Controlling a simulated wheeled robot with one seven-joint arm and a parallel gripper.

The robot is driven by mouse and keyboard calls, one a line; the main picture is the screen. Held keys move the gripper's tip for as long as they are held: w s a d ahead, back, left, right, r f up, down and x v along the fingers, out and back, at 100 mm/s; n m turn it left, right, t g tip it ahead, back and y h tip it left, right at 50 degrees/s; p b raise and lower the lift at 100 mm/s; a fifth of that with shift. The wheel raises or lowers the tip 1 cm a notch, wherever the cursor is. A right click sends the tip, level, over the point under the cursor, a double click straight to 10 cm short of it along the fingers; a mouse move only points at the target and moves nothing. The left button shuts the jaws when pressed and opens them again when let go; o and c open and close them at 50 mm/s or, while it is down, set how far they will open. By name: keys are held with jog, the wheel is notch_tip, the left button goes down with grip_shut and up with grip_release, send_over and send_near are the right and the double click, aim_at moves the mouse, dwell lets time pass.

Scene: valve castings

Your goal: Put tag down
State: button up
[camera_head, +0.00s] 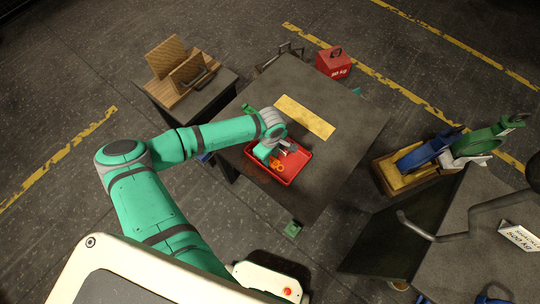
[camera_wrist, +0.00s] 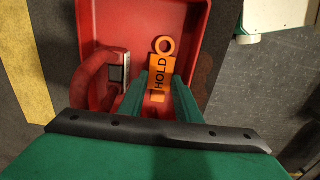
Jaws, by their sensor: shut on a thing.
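The orange tag (camera_wrist: 159,72) with the word HOLD and a ring at its far end is between the two green fingers of my gripper (camera_wrist: 160,92). My gripper is shut on it. The red tray (camera_wrist: 205,25) lies below, and the tag is over its inside. I cannot tell whether the tag touches the tray floor. In the head view my gripper (camera_head: 274,160) is at the red tray (camera_head: 289,182) on the dark table, and the orange tag (camera_head: 279,167) shows beside the fingers. The tag's near end is partly hidden by the fingers.
A red looped thing with a grey block (camera_wrist: 112,75) lies in the tray, left of the tag. A yellow strip (camera_head: 305,117) is on the table (camera_head: 350,125) behind the tray. A red 20 kg box (camera_head: 333,64) stands beyond it. The table right of the tray is clear.

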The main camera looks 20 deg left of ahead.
jog(key=shift+f, duration=0.25)
dwell(0.3)
jog(key=o, duration=1.1)
jog(key=shift+r, duration=0.1)
notch_tip(320, 180, up, 11)
jog(key=shift+f, duration=0.2)
